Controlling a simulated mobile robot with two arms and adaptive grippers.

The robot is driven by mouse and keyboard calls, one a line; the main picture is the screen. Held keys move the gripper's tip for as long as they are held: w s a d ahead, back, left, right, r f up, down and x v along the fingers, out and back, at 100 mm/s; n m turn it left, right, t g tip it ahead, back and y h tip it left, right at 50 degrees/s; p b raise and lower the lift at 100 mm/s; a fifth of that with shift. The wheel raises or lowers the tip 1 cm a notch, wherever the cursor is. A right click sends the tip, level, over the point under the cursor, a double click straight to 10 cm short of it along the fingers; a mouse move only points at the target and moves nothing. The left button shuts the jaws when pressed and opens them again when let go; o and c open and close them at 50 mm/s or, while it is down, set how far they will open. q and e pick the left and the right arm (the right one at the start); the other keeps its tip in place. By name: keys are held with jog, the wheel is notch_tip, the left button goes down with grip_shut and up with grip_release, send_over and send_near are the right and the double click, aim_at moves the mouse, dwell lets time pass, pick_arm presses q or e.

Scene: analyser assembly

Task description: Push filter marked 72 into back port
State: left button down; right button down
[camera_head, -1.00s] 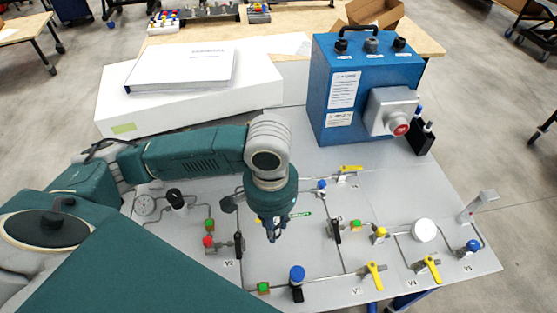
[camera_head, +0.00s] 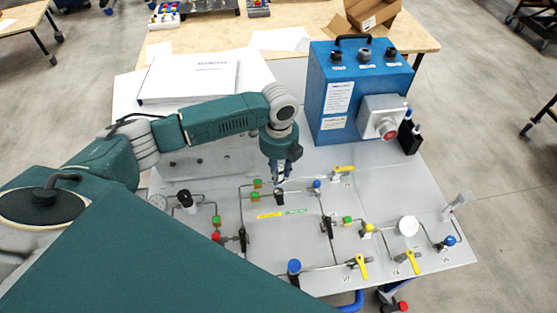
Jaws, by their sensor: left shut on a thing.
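My left gripper (camera_head: 281,177) points straight down over the far middle part of the grey panel (camera_head: 200,258). Its fingers are closed on a small dark piece, the filter (camera_head: 279,196), at their tips. The piece is mostly covered and no number 72 can be read on it. The piece is at or just above the panel surface; I cannot tell whether it touches a port. Green-topped fittings (camera_head: 255,197) sit just left of the fingertips. The port under the gripper is hidden. My right gripper is not in view.
A blue box (camera_head: 322,75) with a grey red-buttoned housing stands behind and right of the gripper. Yellow-handled valves (camera_head: 361,266), pipes and a white round part (camera_head: 408,226) fill the right of the panel.

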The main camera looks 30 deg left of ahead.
pick_arm(q)
jog(key=shift+w+a+r+m, duration=0.25)
jog(key=shift+w+m, duration=0.15)
jog(key=shift+m, duration=0.3)
jog(key=shift+f, duration=0.1)
notch_tip(320, 180, down, 2)
jog(key=shift+f+b, duration=0.2)
jog(key=shift+b, duration=0.9)
notch_tip(320, 180, down, 4)
jog(key=b, duration=0.4)
jog(key=shift+r, duration=0.1)
jog(key=shift+p, duration=0.5)
jog(key=shift+f, duration=0.2)
jog(key=shift+f, duration=0.1)
